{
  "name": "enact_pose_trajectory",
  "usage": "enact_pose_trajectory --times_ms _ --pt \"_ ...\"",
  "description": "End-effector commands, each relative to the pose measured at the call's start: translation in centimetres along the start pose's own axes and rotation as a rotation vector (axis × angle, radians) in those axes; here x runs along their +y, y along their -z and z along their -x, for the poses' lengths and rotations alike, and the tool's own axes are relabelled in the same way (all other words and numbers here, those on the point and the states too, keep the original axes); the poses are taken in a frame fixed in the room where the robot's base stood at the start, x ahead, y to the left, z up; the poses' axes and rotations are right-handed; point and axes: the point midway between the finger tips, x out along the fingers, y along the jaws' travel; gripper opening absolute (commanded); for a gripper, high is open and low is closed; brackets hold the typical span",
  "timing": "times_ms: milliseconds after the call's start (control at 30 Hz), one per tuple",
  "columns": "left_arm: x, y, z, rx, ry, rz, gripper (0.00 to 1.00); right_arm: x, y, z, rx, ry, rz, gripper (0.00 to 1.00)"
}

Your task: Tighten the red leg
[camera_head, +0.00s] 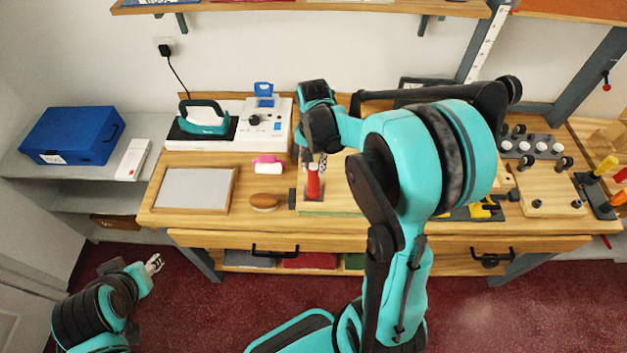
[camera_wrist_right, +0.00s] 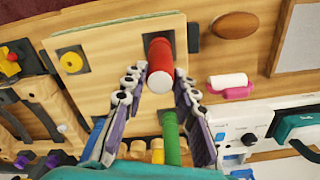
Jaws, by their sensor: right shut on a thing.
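The red leg (camera_head: 313,186) stands upright on a light wooden board (camera_head: 335,203) on the counter. In the right wrist view the red leg (camera_wrist_right: 159,62) rises from a dark square mount on the board (camera_wrist_right: 110,52), its pale end towards the camera. My right gripper (camera_head: 318,163) reaches down over it; its fingers (camera_wrist_right: 159,84) are closed on both sides of the leg's upper end. My right arm hides part of the board in the head view. My left gripper (camera_head: 154,264) hangs low at the left, away from the counter, too small to read its opening.
Green (camera_wrist_right: 172,138) and yellow (camera_wrist_right: 158,150) pegs show near the board. A pink-and-white roller (camera_head: 268,164), a brown oval block (camera_head: 264,202) and a grey framed panel (camera_head: 195,189) lie left of it. A teal iron (camera_head: 204,118) stands behind. The floor before the counter's left end is clear.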

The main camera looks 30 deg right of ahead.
Motion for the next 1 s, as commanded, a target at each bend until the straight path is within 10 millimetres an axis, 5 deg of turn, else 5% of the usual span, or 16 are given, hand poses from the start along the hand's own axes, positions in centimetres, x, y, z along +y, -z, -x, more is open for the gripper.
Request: enact_pose_trajectory --times_ms 300,567,600,633,1000 --pt "0.00 -0.27 -0.38 0.000 0.000 0.000 0.40 0.02 -0.04 -0.08 0.000 0.000 -0.439 0.00" --pt "0.00 -0.26 -0.36 0.000 0.000 0.000 0.40 0.02 -0.04 -0.05 -0.001 0.000 -0.473 0.00" --pt "0.00 -0.26 -0.36 0.000 0.000 0.000 0.40 0.02 -0.04 -0.05 -0.001 0.000 -0.472 0.33" --pt "0.00 -0.26 -0.36 0.000 0.000 0.000 0.40 0.02 -0.04 -0.05 -0.001 0.000 -0.472 0.38" --pt "0.00 -0.31 -0.43 0.000 0.000 0.000 0.40 0.02 -0.02 -0.07 0.000 0.000 -0.403 0.38"
